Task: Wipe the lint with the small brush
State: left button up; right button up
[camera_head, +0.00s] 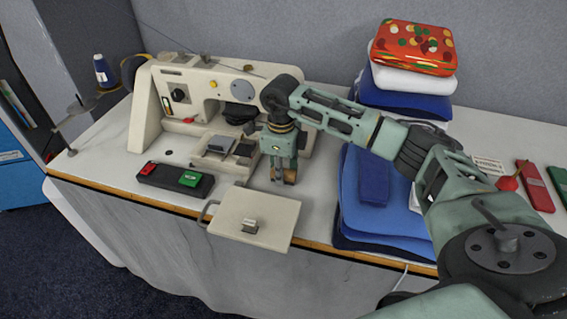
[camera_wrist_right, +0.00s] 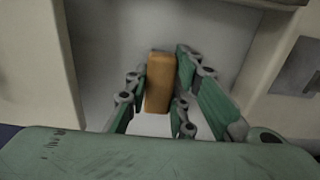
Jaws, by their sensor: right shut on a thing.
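My right gripper (camera_head: 284,174) points down at the front of a cream sewing machine, just right of its small open compartment. It is shut on the small brush, whose wooden handle (camera_head: 290,176) shows between the fingers. In the right wrist view the orange-brown brush handle (camera_wrist_right: 159,82) stands between the green fingers of the gripper (camera_wrist_right: 158,105). The brush's bristles are not clearly visible. I cannot make out any lint. My left gripper is out of view.
The sewing machine (camera_head: 145,110) stands behind my gripper. A cream cover plate (camera_head: 270,212) lies at the table's front edge. A black switch box (camera_head: 160,180) with red and green buttons is to the left. Folded blue cloth (camera_head: 400,215) lies to the right, under my arm.

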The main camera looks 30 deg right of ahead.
jog(key=shift+s+a, duration=0.45)
jog(key=shift+a, duration=0.05)
jog(key=shift+w+a+f, duration=0.1)
jog(key=shift+w+a, duration=0.1)
jog(key=shift+w, duration=0.2)
jog(key=shift+w+d+b, duration=0.85)
jog(key=shift+w+d, duration=0.15)
jog(key=shift+d, duration=0.2)
jog(key=shift+w+d+r+b, duration=0.1)
jog(key=shift+w+d+b, duration=0.15)
jog(key=shift+d, duration=0.3)
jog(key=shift+w+d+r+b, duration=0.1)
jog(key=shift+w+d+b, duration=0.1)
jog(key=shift+d, duration=0.35)
jog(key=shift+w+d+r, duration=0.15)
jog(key=shift+w+d, duration=0.45)
jog(key=shift+w, duration=0.05)
jog(key=shift+r, duration=0.1)
